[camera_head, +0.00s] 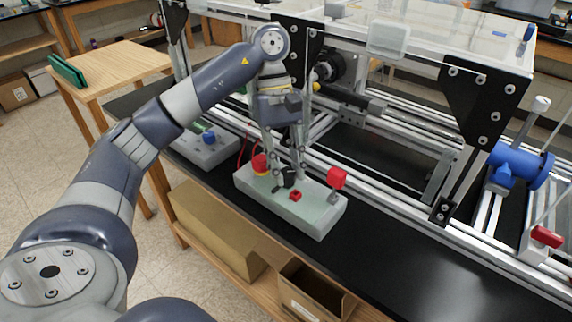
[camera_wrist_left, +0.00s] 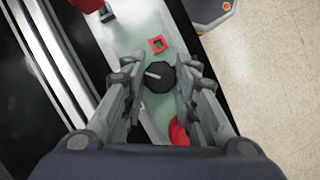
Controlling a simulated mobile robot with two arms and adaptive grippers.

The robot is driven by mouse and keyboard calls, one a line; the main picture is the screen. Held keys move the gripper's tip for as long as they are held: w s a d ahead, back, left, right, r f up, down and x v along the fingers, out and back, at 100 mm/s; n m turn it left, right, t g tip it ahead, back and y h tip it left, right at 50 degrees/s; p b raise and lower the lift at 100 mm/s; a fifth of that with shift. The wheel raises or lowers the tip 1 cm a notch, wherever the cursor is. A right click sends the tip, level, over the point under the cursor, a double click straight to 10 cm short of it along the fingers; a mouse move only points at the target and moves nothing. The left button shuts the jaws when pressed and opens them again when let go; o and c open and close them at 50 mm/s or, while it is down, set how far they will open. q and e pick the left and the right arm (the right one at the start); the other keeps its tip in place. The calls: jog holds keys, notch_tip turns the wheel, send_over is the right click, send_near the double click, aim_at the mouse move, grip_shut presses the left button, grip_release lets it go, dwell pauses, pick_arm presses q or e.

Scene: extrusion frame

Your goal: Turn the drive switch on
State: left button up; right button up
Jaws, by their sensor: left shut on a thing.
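A pale grey-green control box (camera_head: 318,218) sits on the black bench top and also shows in the left wrist view (camera_wrist_left: 125,42). It carries a black rotary switch knob (camera_wrist_left: 160,77) with a light pointer line aimed left in the wrist view. The knob also shows in the head view (camera_head: 289,178). My left gripper (camera_wrist_left: 161,84) points down with its fingers on either side of the knob, shut on it. The fingers partly hide the knob in the head view (camera_head: 287,172). My right gripper is not in view.
On the same box are a red button on a yellow base (camera_head: 259,163), a small red square piece (camera_head: 296,195) and an upright red-topped part (camera_head: 337,178). A metal extrusion frame (camera_head: 375,188) stands behind. A grey box with a blue knob (camera_head: 205,145) sits left.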

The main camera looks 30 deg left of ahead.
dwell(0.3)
pick_arm(q)
jog(key=o, duration=1)
jog(key=shift+o, duration=0.2)
jog(key=shift+r, duration=0.1)
jog(key=v, duration=1.1)
jog(key=shift+r, duration=0.4)
jog(key=shift+w, duration=0.15)
